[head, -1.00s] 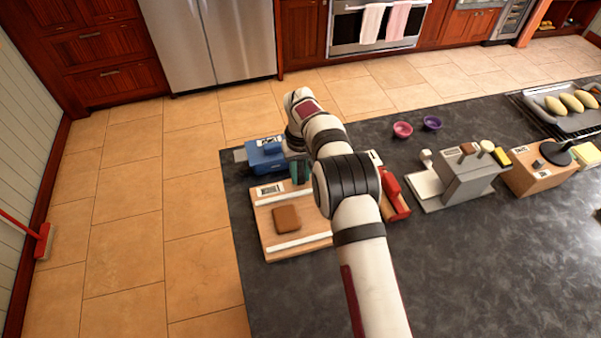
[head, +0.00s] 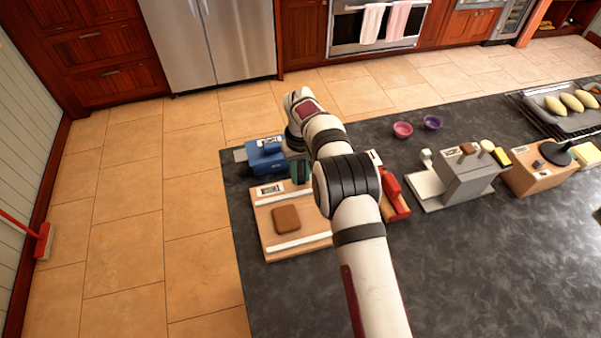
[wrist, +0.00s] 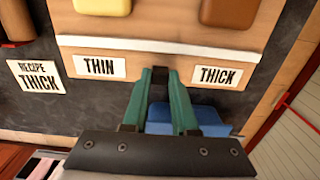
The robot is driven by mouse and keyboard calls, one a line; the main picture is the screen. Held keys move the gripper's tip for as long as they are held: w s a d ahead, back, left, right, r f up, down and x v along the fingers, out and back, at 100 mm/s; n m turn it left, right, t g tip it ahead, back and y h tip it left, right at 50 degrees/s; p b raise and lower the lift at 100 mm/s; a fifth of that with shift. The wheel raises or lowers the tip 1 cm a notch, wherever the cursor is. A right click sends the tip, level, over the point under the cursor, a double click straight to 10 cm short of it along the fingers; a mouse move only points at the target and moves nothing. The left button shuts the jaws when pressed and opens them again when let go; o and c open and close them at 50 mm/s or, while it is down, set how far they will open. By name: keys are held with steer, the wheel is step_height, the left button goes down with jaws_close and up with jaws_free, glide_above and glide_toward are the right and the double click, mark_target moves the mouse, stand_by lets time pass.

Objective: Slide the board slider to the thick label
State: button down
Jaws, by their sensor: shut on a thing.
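The wooden board (head: 264,232) lies at the counter's left end. In the wrist view its edge carries a THIN label (wrist: 99,66) on the left and a THICK label (wrist: 215,76) on the right. A small dark slider (wrist: 158,74) sits between the labels, mostly covered by my fingers. My gripper (wrist: 160,77) has green fingers shut on the slider, with a gap of bare wood on the THICK side. In the head view my gripper (head: 300,172) is at the board's far edge, partly hidden by my arm.
A RECIPE THICK card (wrist: 38,77) lies left of the board in the wrist view. A brown slab (head: 286,219) lies on the board between white rails. A blue device (head: 266,156) stands close behind the board; a red one (head: 394,195) is to its right.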

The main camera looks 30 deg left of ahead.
mark_target(292, 185)
stand_by(0.4)
steer(key=shift+s+a, duration=0.85)
steer(key=shift+a, duration=0.1)
steer(key=c, duration=0.7)
jaws_free()
step_height(292, 185, up, 16)
steer(key=shift+f, duration=0.1)
steer(key=shift+d, duration=0.1)
